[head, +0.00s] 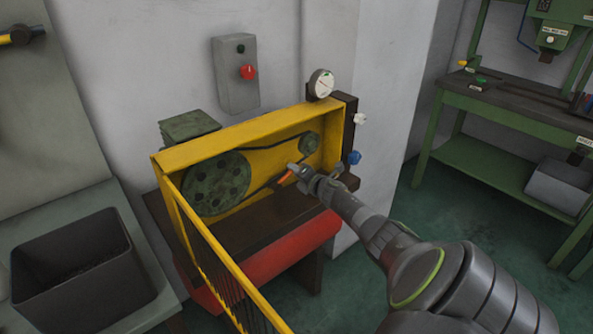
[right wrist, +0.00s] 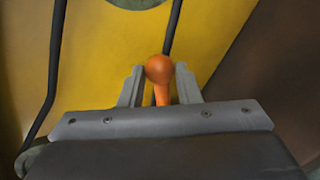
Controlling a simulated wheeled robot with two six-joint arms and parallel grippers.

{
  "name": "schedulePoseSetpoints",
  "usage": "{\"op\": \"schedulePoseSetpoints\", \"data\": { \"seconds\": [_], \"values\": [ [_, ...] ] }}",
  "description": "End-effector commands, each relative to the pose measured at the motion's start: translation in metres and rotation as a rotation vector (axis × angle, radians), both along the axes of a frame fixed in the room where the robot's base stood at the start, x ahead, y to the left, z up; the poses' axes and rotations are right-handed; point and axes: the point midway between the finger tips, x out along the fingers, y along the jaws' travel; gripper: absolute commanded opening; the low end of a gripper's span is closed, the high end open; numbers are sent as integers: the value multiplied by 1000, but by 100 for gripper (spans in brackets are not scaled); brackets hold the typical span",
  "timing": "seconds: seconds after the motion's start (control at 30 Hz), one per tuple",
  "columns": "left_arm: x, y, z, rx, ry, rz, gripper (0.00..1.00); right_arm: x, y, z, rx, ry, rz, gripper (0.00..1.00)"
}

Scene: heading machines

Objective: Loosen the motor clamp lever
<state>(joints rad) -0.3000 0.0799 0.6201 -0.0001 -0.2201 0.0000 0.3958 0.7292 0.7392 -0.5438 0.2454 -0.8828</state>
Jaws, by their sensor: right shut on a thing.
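The orange motor clamp lever (head: 285,177) shows in the head view at the lower right of the yellow belt housing. My right gripper (head: 297,169) is at it. In the right wrist view the lever's round orange knob (right wrist: 159,69) stands between the two grey fingers of my right gripper (right wrist: 159,88), which is shut on the lever. The lower part of the lever is hidden behind the gripper body. My left gripper does not show in either view.
The open yellow guard (head: 222,262) hangs forward at the left. A large green pulley (head: 216,183) and a small pulley (head: 309,144) carry a black belt. A dial gauge (head: 321,84) and blue knob (head: 354,158) sit at the right. A dark bin (head: 78,268) stands left.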

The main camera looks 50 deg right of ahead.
Motion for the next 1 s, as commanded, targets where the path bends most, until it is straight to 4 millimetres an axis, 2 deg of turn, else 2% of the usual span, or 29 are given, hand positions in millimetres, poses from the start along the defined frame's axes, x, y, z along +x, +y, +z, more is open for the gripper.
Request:
{"op": "schedulePoseSetpoints", "data": {
  "seconds": [0.07, 0.1, 0.13, 0.57, 0.8, 1.0],
  "values": [
    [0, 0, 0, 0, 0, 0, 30, -1, 0, -2, 3, 3, -2, 0],
    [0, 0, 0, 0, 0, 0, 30, -1, 0, -2, 3, 3, -2, 35],
    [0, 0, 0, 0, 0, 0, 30, -1, 0, -2, 3, 3, -2, 38],
    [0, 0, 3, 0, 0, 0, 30, -7, 1, 1, -1, 1, 0, 38],
    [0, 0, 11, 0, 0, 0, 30, -31, 6, 6, -1, 3, 1, 38],
    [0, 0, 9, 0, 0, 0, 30, -55, 11, 8, 0, 3, 0, 38]
  ]
}}
